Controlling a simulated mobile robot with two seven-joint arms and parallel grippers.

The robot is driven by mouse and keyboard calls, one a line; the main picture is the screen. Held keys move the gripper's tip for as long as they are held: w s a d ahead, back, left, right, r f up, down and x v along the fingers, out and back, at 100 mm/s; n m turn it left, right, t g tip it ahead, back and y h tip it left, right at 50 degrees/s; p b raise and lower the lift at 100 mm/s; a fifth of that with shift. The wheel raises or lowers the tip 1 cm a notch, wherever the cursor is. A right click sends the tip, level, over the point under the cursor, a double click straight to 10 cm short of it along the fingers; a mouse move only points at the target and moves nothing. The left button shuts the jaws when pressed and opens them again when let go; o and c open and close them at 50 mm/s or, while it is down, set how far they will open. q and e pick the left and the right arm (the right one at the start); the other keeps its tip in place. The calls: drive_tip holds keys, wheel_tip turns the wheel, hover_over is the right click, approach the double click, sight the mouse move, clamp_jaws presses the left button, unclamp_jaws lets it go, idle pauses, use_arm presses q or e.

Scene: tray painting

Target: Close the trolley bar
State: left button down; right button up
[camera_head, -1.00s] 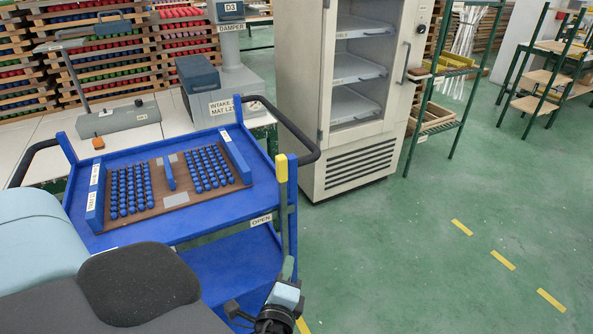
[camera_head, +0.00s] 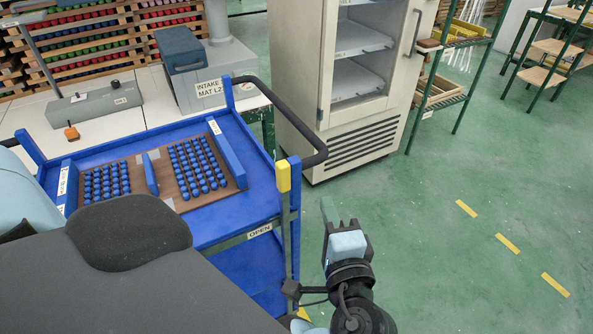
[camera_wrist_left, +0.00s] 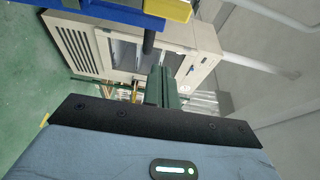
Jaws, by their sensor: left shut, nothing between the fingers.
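The blue trolley (camera_head: 215,232) stands at left with a tray of blue pieces on it. Its bar (camera_head: 285,228) stands upright at the near right corner, grey with a yellow top end (camera_head: 283,176). A label reading OPEN (camera_head: 259,231) is on the trolley's edge beside it. My left gripper (camera_head: 327,208) is shut and empty, to the right of the bar and apart from it. In the left wrist view, the shut green fingers (camera_wrist_left: 160,87) point toward a dark rod (camera_wrist_left: 149,40) and the yellow end (camera_wrist_left: 168,9). My right gripper is not in view.
A black push handle (camera_head: 300,115) curves out from the trolley's far right corner. A pale cabinet (camera_head: 365,130) with shelves stands behind it. A green rack (camera_head: 452,90) is beside the cabinet. Green floor (camera_head: 430,250) with yellow dashes is clear at right.

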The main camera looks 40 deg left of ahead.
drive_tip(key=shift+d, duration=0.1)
use_arm(q)
drive_tip(key=w+a, duration=0.1)
drive_tip(key=a, duration=0.2)
drive_tip(key=w+a+p, duration=0.1)
drive_tip(key=a, duration=0.2)
drive_tip(key=w+a+p, duration=0.1)
drive_tip(key=a, duration=0.2)
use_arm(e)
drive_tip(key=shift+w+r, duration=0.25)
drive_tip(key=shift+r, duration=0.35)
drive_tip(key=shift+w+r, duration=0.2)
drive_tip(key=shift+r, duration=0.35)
use_arm(q)
drive_tip(key=shift+s, duration=0.1)
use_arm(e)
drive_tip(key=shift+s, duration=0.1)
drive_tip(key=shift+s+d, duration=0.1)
